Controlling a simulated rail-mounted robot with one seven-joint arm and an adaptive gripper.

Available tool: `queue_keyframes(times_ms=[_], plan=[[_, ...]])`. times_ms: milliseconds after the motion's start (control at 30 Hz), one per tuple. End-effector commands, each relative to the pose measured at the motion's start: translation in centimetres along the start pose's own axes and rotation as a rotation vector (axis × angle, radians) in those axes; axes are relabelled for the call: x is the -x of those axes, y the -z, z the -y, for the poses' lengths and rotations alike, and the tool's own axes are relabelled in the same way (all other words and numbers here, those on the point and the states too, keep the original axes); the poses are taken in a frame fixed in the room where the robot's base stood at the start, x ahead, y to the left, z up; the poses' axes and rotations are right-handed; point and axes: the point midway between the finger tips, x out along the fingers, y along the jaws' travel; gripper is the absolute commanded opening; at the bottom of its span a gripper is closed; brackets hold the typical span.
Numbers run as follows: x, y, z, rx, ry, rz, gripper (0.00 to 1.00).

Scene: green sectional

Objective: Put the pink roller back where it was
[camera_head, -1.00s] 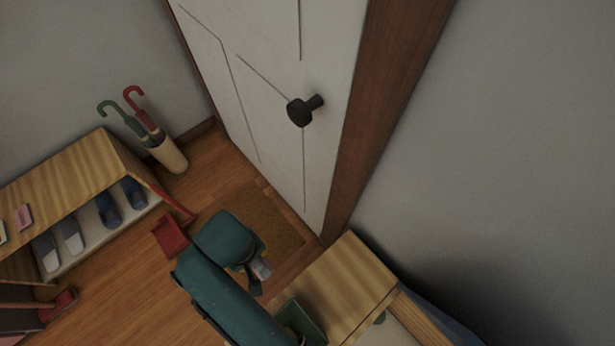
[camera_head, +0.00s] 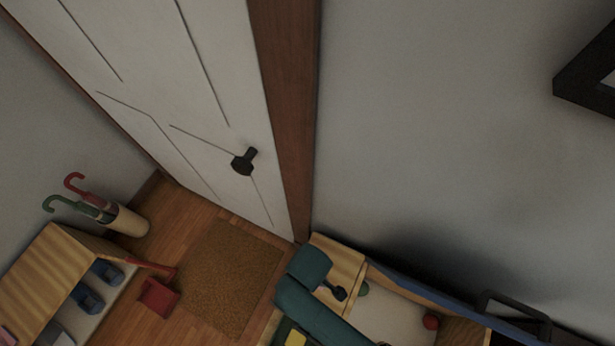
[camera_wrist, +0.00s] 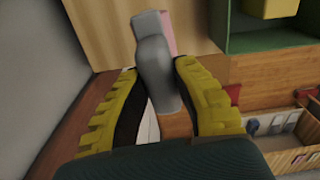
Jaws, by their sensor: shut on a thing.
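The pink roller shows in the wrist view as a grey handle (camera_wrist: 157,65) with a strip of pink (camera_wrist: 169,32) behind its far end. My gripper (camera_wrist: 158,90), with yellow and black fingers, is shut on the grey handle. The rest of the pink part is hidden behind the handle. In the head view my gripper (camera_head: 338,292) is small and dark, over or near the light wooden top (camera_head: 342,258) by the door frame. The roller cannot be made out clearly there. Whether it touches the wood I cannot tell.
A green tray (camera_wrist: 240,43) with a yellow thing (camera_wrist: 270,7) lies beside the wooden top. A red ball (camera_head: 431,322) lies further right. The shoe rack (camera_head: 50,265), red dustpan (camera_head: 158,299), umbrella stand (camera_head: 128,221) and brown mat (camera_head: 225,275) are left.

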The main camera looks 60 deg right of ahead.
Motion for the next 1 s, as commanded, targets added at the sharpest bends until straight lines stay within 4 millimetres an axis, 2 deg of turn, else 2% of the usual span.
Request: queue_keyframes(times_ms=[33,100,267,500,667,800,867,1000], plan=[[1.5,-2.0,-0.2,-0.031,0.002,0.003,0.00],[1.5,-3.7,-0.4,-0.061,0.001,0.002,0.00],[1.9,-4.5,-1.0,-0.097,-0.001,-0.005,0.00],[-3.4,-4.5,-0.9,-0.095,0.000,-0.001,0.00],[-5.3,-4.5,-0.9,-0.094,0.000,-0.003,0.00],[-7.7,-4.5,-0.9,-0.094,0.000,-0.002,0.00],[-8.3,-4.4,-0.9,-0.094,-0.001,-0.004,0.00],[-8.3,-4.4,-0.9,-0.094,-0.001,-0.006,0.00]])
